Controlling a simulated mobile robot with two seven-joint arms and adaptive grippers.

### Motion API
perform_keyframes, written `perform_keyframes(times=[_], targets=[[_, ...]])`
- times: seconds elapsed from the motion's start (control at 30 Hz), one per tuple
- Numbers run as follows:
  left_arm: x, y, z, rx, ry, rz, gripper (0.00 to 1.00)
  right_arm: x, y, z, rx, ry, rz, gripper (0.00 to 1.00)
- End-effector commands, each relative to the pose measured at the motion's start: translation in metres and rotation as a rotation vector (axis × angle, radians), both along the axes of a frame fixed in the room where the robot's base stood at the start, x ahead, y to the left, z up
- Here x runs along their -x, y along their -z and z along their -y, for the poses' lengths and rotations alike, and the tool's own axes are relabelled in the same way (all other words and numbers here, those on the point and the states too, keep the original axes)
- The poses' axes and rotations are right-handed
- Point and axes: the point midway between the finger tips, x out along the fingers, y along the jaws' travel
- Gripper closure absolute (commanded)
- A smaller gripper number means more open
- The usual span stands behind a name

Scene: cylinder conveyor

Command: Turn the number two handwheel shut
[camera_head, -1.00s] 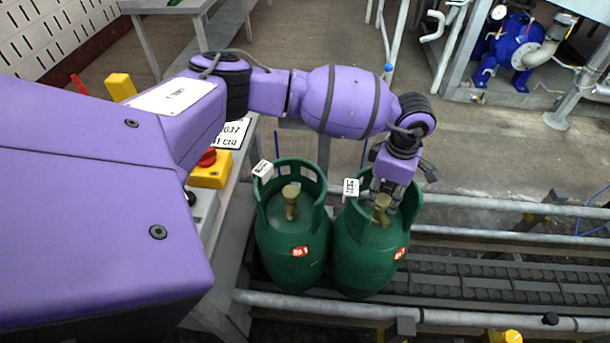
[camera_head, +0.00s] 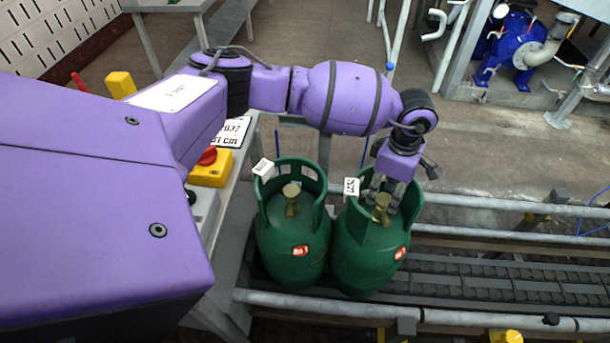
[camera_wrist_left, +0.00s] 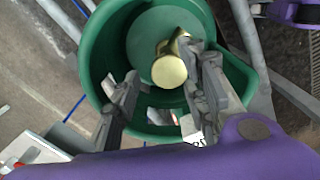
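Two green gas cylinders stand upright side by side, a left cylinder (camera_head: 290,250) and a right cylinder (camera_head: 368,255). Each has a collar around a brass valve with a handwheel on top. The left handwheel (camera_head: 291,191) is clear. The right handwheel (camera_head: 382,201) is inside the right collar, and my left gripper (camera_head: 381,190) reaches down over it. In the left wrist view, this brass handwheel (camera_wrist_left: 170,71) lies close to one finger, while the other finger is well apart from it. The gripper (camera_wrist_left: 160,80) is open; whether it touches the handwheel I cannot tell. My right gripper is out of view.
The cylinders stand on a roller conveyor (camera_head: 480,278) with grey side rails (camera_head: 350,309), free to the right. A white tag (camera_head: 351,187) sits on the right collar, another (camera_head: 263,167) on the left. A yellow box with a red button (camera_head: 210,168) is at left.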

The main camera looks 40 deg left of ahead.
Motion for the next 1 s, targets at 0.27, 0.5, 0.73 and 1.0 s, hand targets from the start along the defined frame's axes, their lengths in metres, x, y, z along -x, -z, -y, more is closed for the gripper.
perform_keyframes(times=[0.27,0.5,0.73,1.0], targets=[[0.001,-0.004,0.0,-0.001,0.002,-0.002,0.6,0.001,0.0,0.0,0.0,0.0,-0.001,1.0],[0.0,-0.046,0.001,0.0,0.004,0.003,0.6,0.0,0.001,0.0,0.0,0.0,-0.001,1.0],[0.0,-0.094,0.001,0.0,0.001,0.004,0.6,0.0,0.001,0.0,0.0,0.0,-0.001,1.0],[0.001,-0.12,0.0,-0.001,0.001,0.002,0.6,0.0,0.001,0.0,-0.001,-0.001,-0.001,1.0]])
